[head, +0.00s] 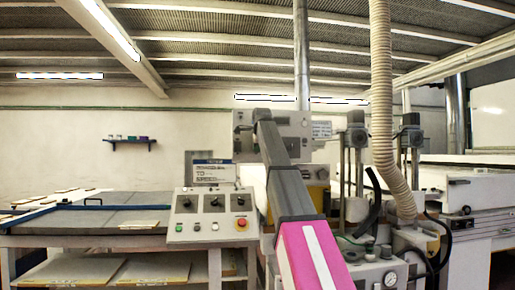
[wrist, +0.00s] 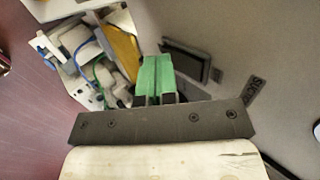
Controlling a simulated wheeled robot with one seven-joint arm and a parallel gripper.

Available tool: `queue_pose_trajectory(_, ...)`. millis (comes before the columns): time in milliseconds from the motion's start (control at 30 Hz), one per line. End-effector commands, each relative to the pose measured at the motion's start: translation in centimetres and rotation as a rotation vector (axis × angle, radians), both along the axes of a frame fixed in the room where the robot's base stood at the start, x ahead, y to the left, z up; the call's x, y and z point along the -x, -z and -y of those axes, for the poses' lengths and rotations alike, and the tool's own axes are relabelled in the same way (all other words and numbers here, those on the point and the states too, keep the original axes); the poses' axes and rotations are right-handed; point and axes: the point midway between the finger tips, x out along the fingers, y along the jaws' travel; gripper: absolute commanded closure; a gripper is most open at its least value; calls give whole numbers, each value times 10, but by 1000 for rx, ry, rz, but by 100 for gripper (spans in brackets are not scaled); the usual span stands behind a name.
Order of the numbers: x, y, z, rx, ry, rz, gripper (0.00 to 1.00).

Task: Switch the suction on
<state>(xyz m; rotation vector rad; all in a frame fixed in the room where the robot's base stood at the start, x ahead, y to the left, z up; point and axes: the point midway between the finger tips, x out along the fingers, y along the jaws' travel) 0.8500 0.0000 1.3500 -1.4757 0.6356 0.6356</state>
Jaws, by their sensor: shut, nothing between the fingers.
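My gripper (wrist: 155,62) shows in the wrist view as two green fingers pressed together, with nothing between them. They point toward a grey panel face (wrist: 245,45). Just right of the fingertips, a dark rectangular fitting (wrist: 185,62) sits in that face; it may be a switch, but its position cannot be read. A small dark label (wrist: 254,90) lies further right, its lettering too unclear to read. I cannot tell whether the fingers touch the panel. In the head view my arm reaches up across the middle, and my fingers cannot be made out.
In the head view, a control box (head: 210,232) with knobs and coloured buttons stands left of my arm. A bench (head: 110,218) is at the left. A ribbed hose (head: 383,100) hangs at the right. In the wrist view, cables and a yellow part (wrist: 122,45) crowd left of the fingers.

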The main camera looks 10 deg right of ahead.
Motion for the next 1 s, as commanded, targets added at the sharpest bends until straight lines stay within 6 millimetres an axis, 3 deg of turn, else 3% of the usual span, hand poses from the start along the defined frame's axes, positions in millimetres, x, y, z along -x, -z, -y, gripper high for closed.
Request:
queue_pose_trajectory(467,-5,1,0,0,0,2,100)
queue_pose_trajectory(1000,-6,-17,0,0,0,7,100)
